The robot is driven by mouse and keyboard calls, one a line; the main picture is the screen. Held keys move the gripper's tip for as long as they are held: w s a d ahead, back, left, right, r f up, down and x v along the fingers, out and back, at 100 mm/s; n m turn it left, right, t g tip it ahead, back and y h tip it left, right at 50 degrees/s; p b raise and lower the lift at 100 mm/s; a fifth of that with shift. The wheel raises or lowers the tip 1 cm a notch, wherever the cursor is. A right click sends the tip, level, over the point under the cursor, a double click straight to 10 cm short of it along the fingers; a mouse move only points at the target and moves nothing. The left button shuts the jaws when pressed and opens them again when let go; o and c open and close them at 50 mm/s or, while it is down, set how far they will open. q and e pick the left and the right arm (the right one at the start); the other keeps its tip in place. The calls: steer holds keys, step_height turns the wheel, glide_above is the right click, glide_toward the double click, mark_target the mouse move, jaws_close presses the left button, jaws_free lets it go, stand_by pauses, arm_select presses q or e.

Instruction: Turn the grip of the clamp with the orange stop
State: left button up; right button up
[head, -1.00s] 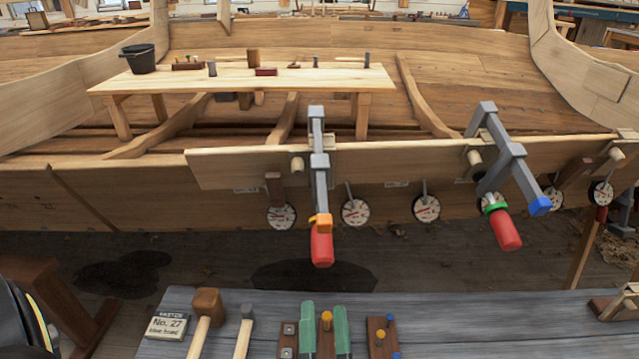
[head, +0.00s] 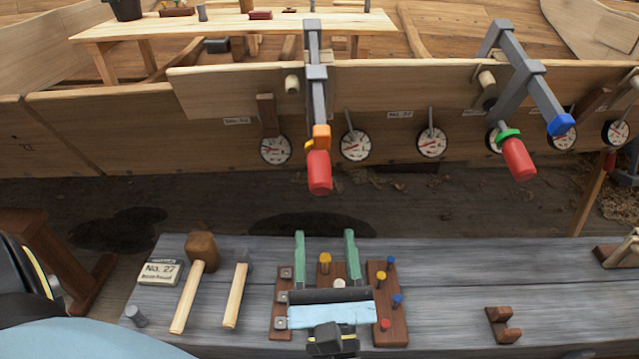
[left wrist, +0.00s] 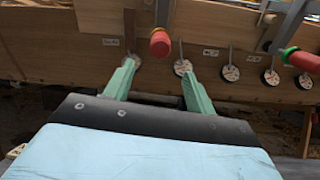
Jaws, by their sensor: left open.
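The clamp with the orange stop (head: 321,137) hangs on the plank edge, its grey bar (head: 318,95) pointing down. Its red grip (head: 319,172) is at the lower end and also shows in the left wrist view (left wrist: 160,43). My left gripper (head: 325,238) has two green fingers spread apart with nothing between them. It is over the bench, below the red grip in the head view and apart from it. In the left wrist view the grip is beyond the fingertips, sideways between them. My right gripper is not in view.
A second clamp with a blue stop (head: 561,124), green ring and red grip (head: 519,160) hangs to the right. Several dials (head: 355,146) line the hull. The grey bench (head: 450,300) holds a mallet (head: 201,252), a hammer (head: 237,290) and a peg board (head: 388,310).

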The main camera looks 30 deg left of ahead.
mark_target(319, 169)
arm_select(q)
steer(key=shift+n, duration=0.7)
steer(key=x, duration=1.3)
steer(key=shift+w+a, duration=0.1)
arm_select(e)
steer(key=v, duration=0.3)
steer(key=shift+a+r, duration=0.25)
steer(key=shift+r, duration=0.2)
